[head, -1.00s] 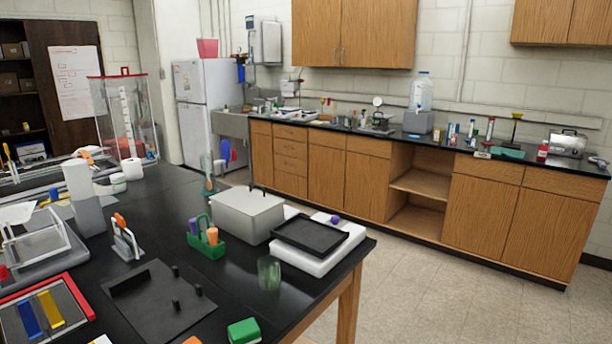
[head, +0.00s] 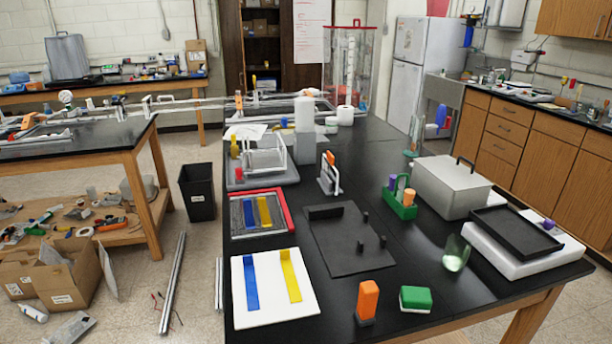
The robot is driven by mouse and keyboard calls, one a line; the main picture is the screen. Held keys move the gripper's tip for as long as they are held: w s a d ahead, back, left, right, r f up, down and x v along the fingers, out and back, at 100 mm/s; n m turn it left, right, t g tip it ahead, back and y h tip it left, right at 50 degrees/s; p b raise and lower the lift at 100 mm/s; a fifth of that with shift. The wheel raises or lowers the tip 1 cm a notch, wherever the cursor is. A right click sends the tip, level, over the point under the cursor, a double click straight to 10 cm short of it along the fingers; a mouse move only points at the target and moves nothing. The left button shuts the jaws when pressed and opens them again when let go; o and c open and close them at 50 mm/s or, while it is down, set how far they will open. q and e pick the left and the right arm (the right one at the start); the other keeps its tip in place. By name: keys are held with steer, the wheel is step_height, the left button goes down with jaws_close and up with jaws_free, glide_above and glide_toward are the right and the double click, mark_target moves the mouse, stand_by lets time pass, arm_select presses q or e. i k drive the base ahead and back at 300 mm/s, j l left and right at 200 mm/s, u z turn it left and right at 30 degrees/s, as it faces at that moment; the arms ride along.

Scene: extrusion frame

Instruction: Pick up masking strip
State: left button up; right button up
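Several strips that could be the masking strip lie on the black-topped table; I cannot tell which is meant. A blue strip (head: 251,284) and a yellow strip (head: 291,277) lie apart on a white square board (head: 272,312) near the front left. Another blue strip (head: 249,214) and yellow strip (head: 265,211) lie side by side in a red-edged grey tray (head: 284,203) just behind. Neither gripper is in view.
A black plate with pegs (head: 345,262) lies right of the board. An orange block (head: 368,300), a green block (head: 415,298) and a clear glass (head: 456,253) stand at the front right. A silver box (head: 450,187) and black tray (head: 515,231) stand behind them.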

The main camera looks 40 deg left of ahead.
mark_target(251, 289)
steer(key=u, duration=1.6)
